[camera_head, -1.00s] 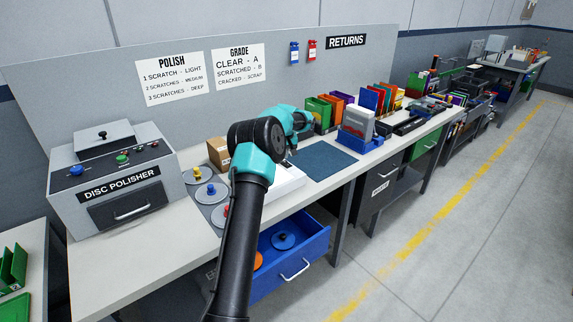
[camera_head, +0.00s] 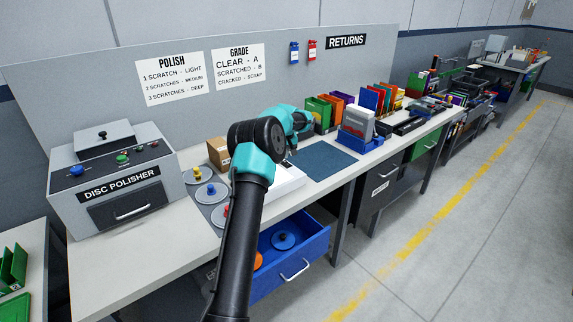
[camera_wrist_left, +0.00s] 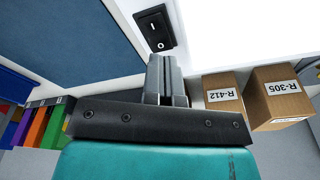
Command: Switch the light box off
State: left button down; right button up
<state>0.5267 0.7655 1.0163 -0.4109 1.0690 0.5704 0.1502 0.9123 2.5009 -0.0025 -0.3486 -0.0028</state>
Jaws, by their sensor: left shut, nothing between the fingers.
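The light box (camera_head: 288,178) is a low white box on the bench, partly hidden behind my left arm in the head view. In the left wrist view its top panel (camera_wrist_left: 245,28) is bright white. A black rocker switch (camera_wrist_left: 156,28) sits on its white rim, beside the blue mat. My left gripper (camera_wrist_left: 167,62) is shut and empty, its fingertips just short of the switch in the picture; I cannot tell whether they touch it. In the head view the left gripper is mostly hidden behind its own wrist. My right gripper is not in view.
A blue mat (camera_head: 325,161) lies right of the light box. Two small cardboard boxes, R-412 (camera_wrist_left: 223,92) and R-305 (camera_wrist_left: 280,97), stand by it. Grey discs with knobs (camera_head: 204,193) lie left of it. An open blue drawer (camera_head: 308,245) juts out below. The disc polisher (camera_head: 118,180) stands left.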

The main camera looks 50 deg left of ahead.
pick_arm(q)
jog(key=shift+f, duration=1.2)
dwell(1.2)
jog(key=shift+r, duration=3.55)
